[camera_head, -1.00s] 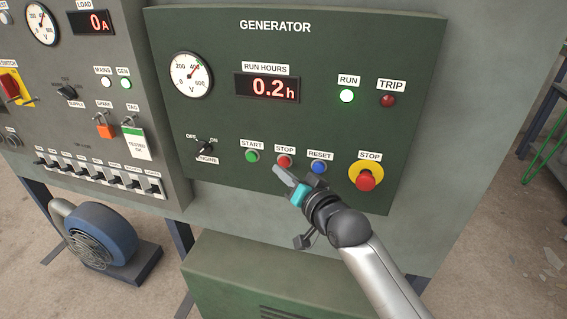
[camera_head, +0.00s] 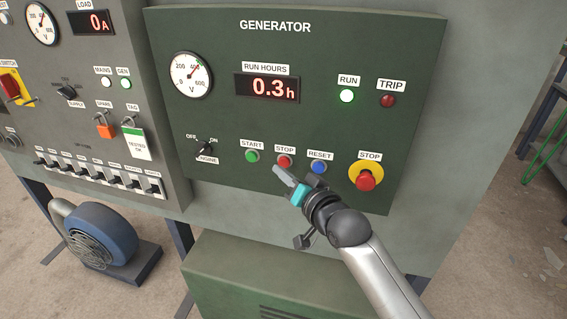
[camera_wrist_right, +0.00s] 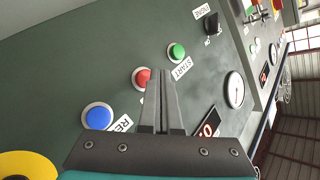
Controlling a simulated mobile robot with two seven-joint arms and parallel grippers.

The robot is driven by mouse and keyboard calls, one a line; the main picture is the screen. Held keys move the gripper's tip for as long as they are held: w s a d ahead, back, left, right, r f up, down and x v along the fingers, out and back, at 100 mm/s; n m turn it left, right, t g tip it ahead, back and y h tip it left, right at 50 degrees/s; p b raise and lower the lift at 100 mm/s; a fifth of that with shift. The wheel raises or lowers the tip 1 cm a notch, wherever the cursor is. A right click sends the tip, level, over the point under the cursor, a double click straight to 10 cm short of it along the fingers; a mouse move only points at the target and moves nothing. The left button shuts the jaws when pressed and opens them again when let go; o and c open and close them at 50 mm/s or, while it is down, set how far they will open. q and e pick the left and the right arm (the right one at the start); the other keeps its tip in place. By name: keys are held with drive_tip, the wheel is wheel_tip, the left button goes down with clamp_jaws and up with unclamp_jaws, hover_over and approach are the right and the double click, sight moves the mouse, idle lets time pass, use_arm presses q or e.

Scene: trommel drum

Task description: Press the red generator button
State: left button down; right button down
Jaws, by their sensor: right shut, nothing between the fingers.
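The small red STOP button (camera_head: 284,161) sits on the green generator panel (camera_head: 320,50), between the green START button (camera_head: 252,156) and the blue RESET button (camera_head: 319,167). A larger red STOP button (camera_head: 366,181) on a yellow disc is further right. My right gripper (camera_head: 278,170) is shut and empty, its tips just below the small red button. In the right wrist view the shut fingers (camera_wrist_right: 162,75) are beside the small red button (camera_wrist_right: 142,77) and cover part of its edge. I cannot tell whether they touch the panel. My left gripper is not in view.
A grey switch panel (camera_head: 90,110) stands left. A green box (camera_head: 240,275) is below, with a blue blower (camera_head: 95,236) to its left.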

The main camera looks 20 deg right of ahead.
drive_tip(key=shift+w+d, duration=0.2)
drive_tip(key=shift+w, duration=0.15)
drive_tip(key=shift+w+d+p, duration=0.25)
drive_tip(key=shift+w+p, duration=0.05)
drive_tip(key=shift+w, duration=0.05)
idle(1.0)
drive_tip(key=shift+s+a+p, duration=0.45)
drive_tip(key=shift+s+p, duration=0.25)
drive_tip(key=shift+p, duration=0.1)
